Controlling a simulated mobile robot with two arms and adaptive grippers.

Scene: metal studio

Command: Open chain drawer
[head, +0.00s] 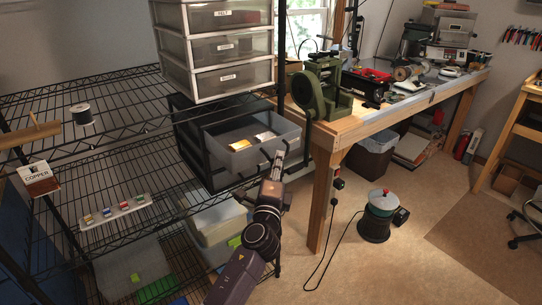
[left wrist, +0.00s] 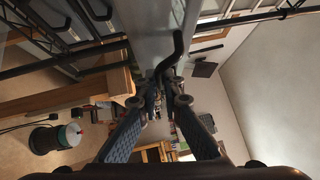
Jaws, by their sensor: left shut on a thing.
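A translucent grey drawer (head: 286,131) stands pulled out of the black drawer unit (head: 190,151) on the wire shelf. A yellow-orange item (head: 265,137) and a whitish item (head: 240,145) lie inside. Any label on its front is hidden. My left gripper (head: 277,158) is at the drawer's front, with its arm coming up from below. In the left wrist view its fingers (left wrist: 160,88) close together at the dark curved handle (left wrist: 178,50), with the drawer's pale front behind. The finger contact is small and partly hidden. My right gripper is in neither view.
A white-framed drawer unit (head: 182,45) with labelled drawers stands above. The wooden workbench (head: 340,140) and its leg are close right of my left gripper. A dark canister (head: 376,220) stands on the floor. Open floor lies in front of the bench.

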